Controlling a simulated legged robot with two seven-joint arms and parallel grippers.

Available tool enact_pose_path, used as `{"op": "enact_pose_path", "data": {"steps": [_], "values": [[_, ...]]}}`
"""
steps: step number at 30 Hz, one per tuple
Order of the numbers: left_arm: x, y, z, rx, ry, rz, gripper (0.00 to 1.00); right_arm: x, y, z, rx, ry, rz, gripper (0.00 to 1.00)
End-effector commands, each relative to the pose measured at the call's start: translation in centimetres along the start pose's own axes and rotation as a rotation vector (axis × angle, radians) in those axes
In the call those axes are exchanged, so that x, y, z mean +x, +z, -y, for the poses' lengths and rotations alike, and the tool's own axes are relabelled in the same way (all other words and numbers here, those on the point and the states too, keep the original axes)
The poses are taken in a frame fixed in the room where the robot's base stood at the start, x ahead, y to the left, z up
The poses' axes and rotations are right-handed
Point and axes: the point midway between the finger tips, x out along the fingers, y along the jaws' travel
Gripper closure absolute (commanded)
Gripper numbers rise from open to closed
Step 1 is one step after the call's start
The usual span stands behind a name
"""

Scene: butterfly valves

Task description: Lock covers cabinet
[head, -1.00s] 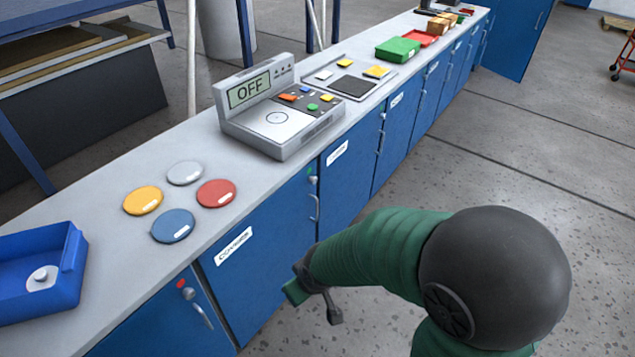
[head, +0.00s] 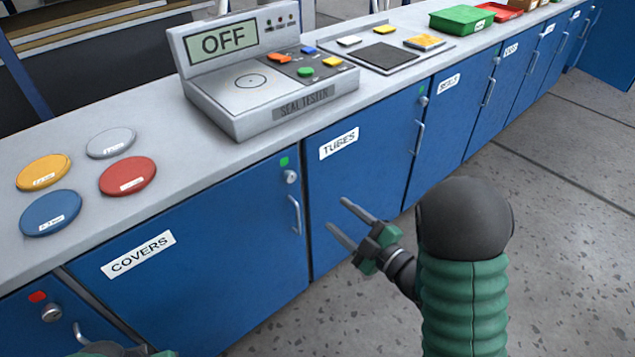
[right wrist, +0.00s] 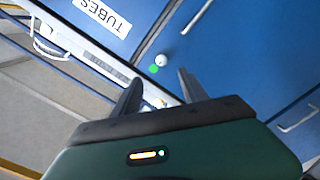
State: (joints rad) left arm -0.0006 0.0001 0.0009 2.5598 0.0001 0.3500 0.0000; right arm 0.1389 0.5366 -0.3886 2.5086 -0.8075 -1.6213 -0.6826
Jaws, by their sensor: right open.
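The blue covers cabinet (head: 210,255) is under the counter, labelled COVERS. Its door looks closed. At its upper right are a green marker (head: 284,161), a round silver lock knob (head: 292,177) and a handle (head: 296,214). My right gripper (head: 337,214) is open and empty, in front of the TUBES door and right of that handle. In the right wrist view the lock knob (right wrist: 161,60) and green marker (right wrist: 154,69) appear beyond and between the fingertips, apart from them. Green parts at the head view's bottom left seem to be my left arm; its fingers are hidden.
The TUBES cabinet (head: 365,165) adjoins on the right. A cabinet at lower left has a red marker (head: 38,297) and lock knob (head: 51,313). A seal tester (head: 265,80) reading OFF and several coloured discs are on the counter (head: 150,205). Floor is free at right.

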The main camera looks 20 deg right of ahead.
Motion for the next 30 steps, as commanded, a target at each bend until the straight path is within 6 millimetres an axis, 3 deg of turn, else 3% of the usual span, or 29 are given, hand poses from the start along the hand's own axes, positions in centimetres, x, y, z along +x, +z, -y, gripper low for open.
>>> {"op": "enact_pose_path", "data": {"steps": [5,12,19,24,30], "values": [[0.3,0.1,0.1,-0.002,-0.001,0.0,0.75,2.9,-0.3,0.0,0.0,-0.001,-0.008,0.49],[1.5,0.4,0.1,-0.002,0.0,0.0,0.75,9.0,0.8,-0.2,0.012,0.003,-0.008,0.49],[2.5,0.6,0.0,-0.001,0.0,0.0,0.75,14.4,0.6,-0.3,0.01,0.004,-0.006,0.49],[2.7,0.7,0.1,-0.001,0.0,0.0,0.75,16.3,0.3,-0.3,0.01,0.002,-0.004,0.49],[2.7,0.7,0.1,-0.002,0.0,0.0,0.75,16.5,0.5,-0.5,0.013,0.003,-0.002,0.49]]}}
